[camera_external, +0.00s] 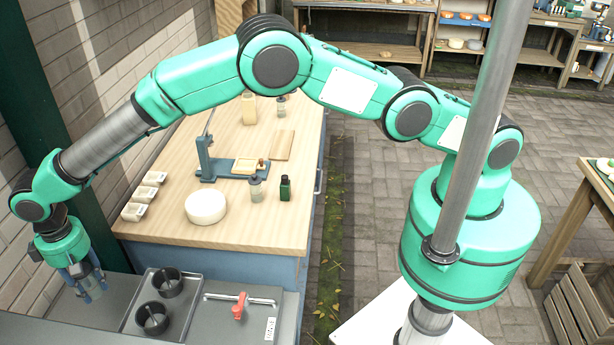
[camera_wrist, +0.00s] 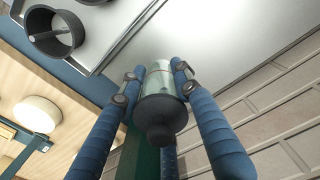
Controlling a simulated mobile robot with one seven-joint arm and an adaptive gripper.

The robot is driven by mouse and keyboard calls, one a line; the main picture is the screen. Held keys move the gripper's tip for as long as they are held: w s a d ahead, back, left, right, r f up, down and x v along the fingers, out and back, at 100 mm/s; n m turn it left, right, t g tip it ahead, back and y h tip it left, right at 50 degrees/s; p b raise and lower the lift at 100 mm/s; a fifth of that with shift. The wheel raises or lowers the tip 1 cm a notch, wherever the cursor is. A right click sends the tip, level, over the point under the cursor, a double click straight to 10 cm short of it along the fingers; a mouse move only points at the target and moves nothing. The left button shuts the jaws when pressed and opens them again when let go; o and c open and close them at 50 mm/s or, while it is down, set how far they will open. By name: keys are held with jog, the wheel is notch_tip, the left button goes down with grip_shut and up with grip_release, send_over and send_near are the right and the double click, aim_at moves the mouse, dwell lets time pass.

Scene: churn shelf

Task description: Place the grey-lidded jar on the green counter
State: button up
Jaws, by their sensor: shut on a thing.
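A jar with a dark grey, knobbed lid (camera_wrist: 158,118) and a pale, clear-looking body is between the blue fingers of my gripper (camera_wrist: 156,78) in the wrist view. My gripper is shut on its sides, with the lid towards the camera. In the external view my gripper (camera_external: 86,284) points down at the far left, over or close above the grey metal worktop (camera_external: 120,285). The jar is hard to make out there, and I cannot tell whether its base touches the metal. I cannot identify a green counter surface in either view.
Two black cups (camera_external: 167,282) sit in a metal tray right of my gripper, beside a red-handled lid (camera_external: 239,306). A wooden-topped blue counter (camera_external: 240,225) behind holds a white cheese wheel (camera_external: 205,206), bottles and a blue press. A dark green post (camera_external: 45,95) and brick wall stand left.

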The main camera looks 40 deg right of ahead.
jog(key=shift+f, duration=1.15)
send_over(114, 321)
jog(key=shift+w+f, duration=0.1)
jog(key=shift+f, duration=2.85)
jog(key=shift+f+p, duration=0.45)
jog(key=shift+f, duration=1.6)
jog(key=shift+f, duration=0.15)
jog(key=o, duration=1.2)
jog(key=shift+o, duration=0.2)
